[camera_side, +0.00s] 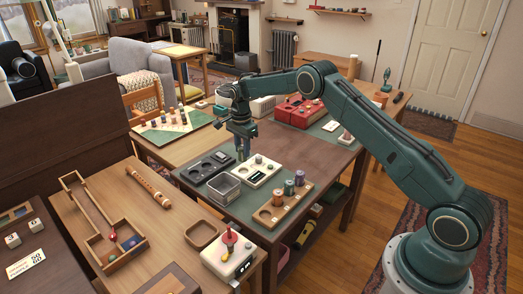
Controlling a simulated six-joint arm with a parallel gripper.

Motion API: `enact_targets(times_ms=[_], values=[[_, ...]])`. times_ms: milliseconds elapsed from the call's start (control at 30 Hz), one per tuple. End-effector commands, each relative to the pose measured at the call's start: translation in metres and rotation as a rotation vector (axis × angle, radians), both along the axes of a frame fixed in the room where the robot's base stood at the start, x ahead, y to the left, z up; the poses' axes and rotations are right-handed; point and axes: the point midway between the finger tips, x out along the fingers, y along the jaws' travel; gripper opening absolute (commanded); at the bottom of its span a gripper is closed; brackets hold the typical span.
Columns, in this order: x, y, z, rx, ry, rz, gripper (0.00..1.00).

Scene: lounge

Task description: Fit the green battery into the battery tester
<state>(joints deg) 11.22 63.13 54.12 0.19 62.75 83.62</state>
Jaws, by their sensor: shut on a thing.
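My gripper (243,152) points down over the dark table, at the back left edge of a pale device with a dark recess (263,172), which looks like the battery tester. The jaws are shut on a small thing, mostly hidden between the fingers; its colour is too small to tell. I cannot tell whether it touches the device. A wooden rack (266,222) stands in front right of the device with upright cylinders in it. One of these looks green (289,187), and the rack's front left hole looks empty.
A clear open box (223,187) stands close in front left of the device. A dark tray with round recesses (205,166) lies to the left. A red case (298,111) sits at the back. Bare tabletop (322,160) lies to the right.

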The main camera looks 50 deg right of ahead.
Motion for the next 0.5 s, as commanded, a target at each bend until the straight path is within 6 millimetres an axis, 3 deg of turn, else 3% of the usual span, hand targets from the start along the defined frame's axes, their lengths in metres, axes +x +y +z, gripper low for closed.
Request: enact_targets(times_ms=[500], values=[[0.000,0.000,-0.033,0.001,0.000,0.000,0.04]])
